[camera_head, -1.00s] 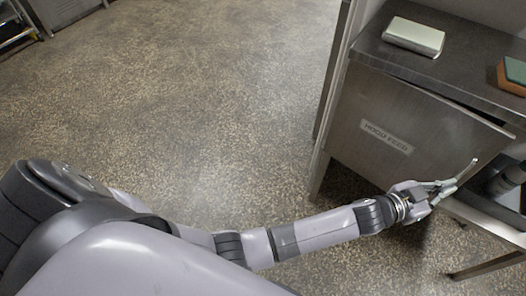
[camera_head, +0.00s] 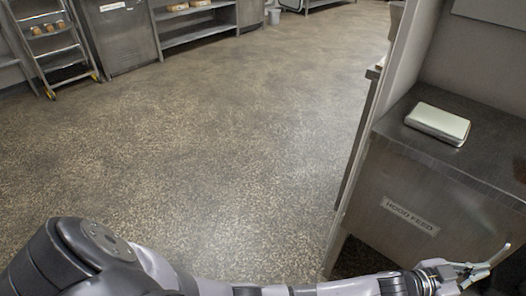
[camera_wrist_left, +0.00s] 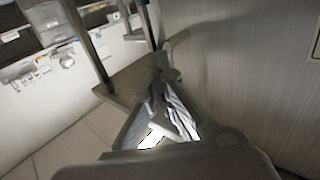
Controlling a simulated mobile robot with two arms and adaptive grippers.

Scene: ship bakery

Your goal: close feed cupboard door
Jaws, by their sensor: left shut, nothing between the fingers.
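The feed cupboard door (camera_head: 385,225) is a grey metal panel with a label reading roughly "HOOD FEED" (camera_head: 410,215), below a dark metal countertop. Its right part runs toward the picture edge, so I cannot tell from the head view how far it stands open. My left gripper (camera_head: 488,268) is low at the bottom right, near the door's right side. In the left wrist view the fingers (camera_wrist_left: 166,68) are together and empty. A grey metal panel, apparently the door (camera_wrist_left: 245,70), rises close on their right; I cannot tell if they touch. My right gripper is not in view.
A pale box (camera_head: 437,123) lies on the countertop (camera_head: 480,165). Open speckled floor (camera_head: 220,130) spreads left of the cupboard. Metal legs and a shelf (camera_wrist_left: 125,82) show beyond the fingers.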

